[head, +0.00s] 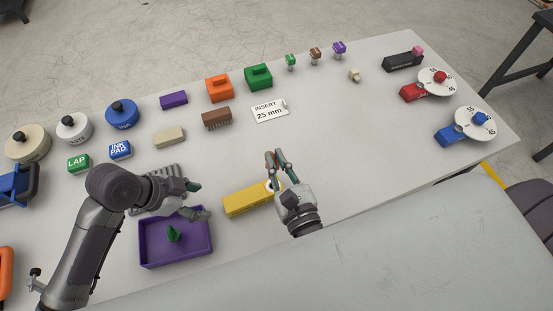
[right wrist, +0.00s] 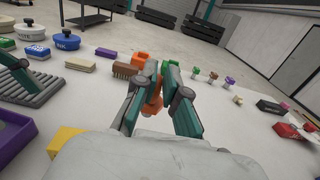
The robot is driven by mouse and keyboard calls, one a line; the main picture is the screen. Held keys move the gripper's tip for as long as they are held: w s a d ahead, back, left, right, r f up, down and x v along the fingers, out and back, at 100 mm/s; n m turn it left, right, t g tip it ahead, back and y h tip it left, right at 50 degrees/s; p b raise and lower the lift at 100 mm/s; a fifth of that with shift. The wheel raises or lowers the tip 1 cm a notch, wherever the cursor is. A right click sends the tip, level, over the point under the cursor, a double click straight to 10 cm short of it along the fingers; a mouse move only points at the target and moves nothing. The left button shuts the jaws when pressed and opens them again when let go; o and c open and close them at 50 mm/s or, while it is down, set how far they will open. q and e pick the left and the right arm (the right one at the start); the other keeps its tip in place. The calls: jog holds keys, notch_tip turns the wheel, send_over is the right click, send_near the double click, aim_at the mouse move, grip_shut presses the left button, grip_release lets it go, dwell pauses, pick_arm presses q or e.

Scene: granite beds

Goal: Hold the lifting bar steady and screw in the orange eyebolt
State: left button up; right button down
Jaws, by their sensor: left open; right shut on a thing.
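The yellow lifting bar (head: 240,203) lies on the table in the middle front, beside my right gripper; a yellow corner of it (right wrist: 62,140) shows in the right wrist view. My right gripper (head: 273,155) is shut on the orange eyebolt (right wrist: 153,104), which shows between the fingers in the right wrist view, partly hidden by them. I cannot tell whether the eyebolt touches the bar. A round white-and-dark spot sits at the bar's right end, partly covered by the right gripper. My left gripper (head: 202,199) is open and empty, left of the bar, above the purple tray's back edge.
The purple tray (head: 147,256) holds a green piece (head: 174,234). A grey ribbed rack (head: 167,173) lies behind my left gripper. Blocks, an "INSERT 25 mm" card (head: 269,110) and round tins line the back. Two dial tools (head: 437,82) stand right. Table right of my right gripper is clear.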

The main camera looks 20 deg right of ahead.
pick_arm(q)
jog(key=shift+s+d+x, duration=0.1)
jog(key=shift+s+x, duration=0.05)
jog(key=shift+x, duration=1.4)
jog(key=shift+s+d+x, duration=0.1)
jog(key=shift+s+x, duration=0.05)
jog(key=shift+x, duration=1.4)
jog(key=shift+s+d+x, duration=0.1)
jog(key=shift+s+x, duration=0.05)
jog(key=shift+x, duration=1.35)
jog(key=shift+r, duration=0.1)
jog(key=c, duration=1.2)
jog(key=shift+o, duration=0.2)
pick_arm(e)
jog(key=shift+n+y, duration=0.3)
jog(key=shift+y, duration=0.2)
jog(key=shift+f, duration=3.75)
jog(key=shift+f, duration=1.6)
jog(key=shift+h, duration=0.3)
